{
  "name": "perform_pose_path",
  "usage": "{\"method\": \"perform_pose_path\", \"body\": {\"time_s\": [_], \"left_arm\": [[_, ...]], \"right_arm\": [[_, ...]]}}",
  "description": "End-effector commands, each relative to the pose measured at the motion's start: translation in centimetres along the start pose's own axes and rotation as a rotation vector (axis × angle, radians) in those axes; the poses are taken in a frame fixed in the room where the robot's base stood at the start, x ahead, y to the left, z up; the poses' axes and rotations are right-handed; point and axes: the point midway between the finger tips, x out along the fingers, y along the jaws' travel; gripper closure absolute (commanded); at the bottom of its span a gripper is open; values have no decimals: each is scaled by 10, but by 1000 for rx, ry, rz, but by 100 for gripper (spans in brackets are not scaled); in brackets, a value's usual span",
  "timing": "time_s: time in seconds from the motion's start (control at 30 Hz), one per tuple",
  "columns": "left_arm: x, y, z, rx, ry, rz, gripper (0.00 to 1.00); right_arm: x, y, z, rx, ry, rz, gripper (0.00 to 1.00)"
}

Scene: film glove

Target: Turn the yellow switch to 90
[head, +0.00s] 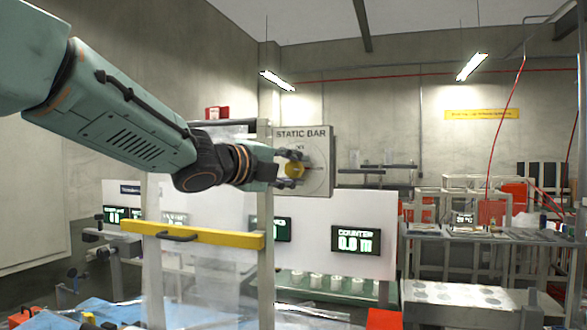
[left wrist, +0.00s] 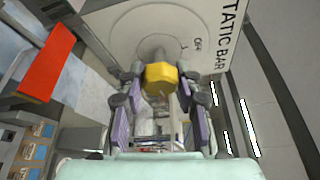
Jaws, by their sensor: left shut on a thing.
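The yellow switch (head: 294,170) sits on the face of a grey panel (head: 318,150) lettered "STATIC BAR". In the left wrist view the yellow switch (left wrist: 160,77) is at the centre, in front of a round pale dial (left wrist: 135,32) with the word "OFF" beside it. My left gripper (head: 291,168) is at the panel, shut on the yellow switch. In the left wrist view its fingers (left wrist: 160,85) are on both sides of the knob. The marks on the dial are partly hidden, and I cannot read the switch's angle. My right gripper is not in view.
A yellow bar (head: 205,235) on a clear guard stands in front, below my left arm. A counter display (head: 356,240) is below the panel. A metal table (head: 465,236) and frames stand at the right.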

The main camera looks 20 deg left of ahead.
Motion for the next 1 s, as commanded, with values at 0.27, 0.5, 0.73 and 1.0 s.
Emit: {"method": "perform_pose_path", "body": {"time_s": [0.27,0.5,0.73,1.0], "left_arm": [[1,7,-3,5,6,15,98],[1,7,-3,4,5,13,54],[0,4,-2,3,3,8,42],[0,-1,0,3,2,4,42]], "right_arm": [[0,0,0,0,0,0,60],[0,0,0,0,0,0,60],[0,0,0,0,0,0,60],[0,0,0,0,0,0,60]]}}
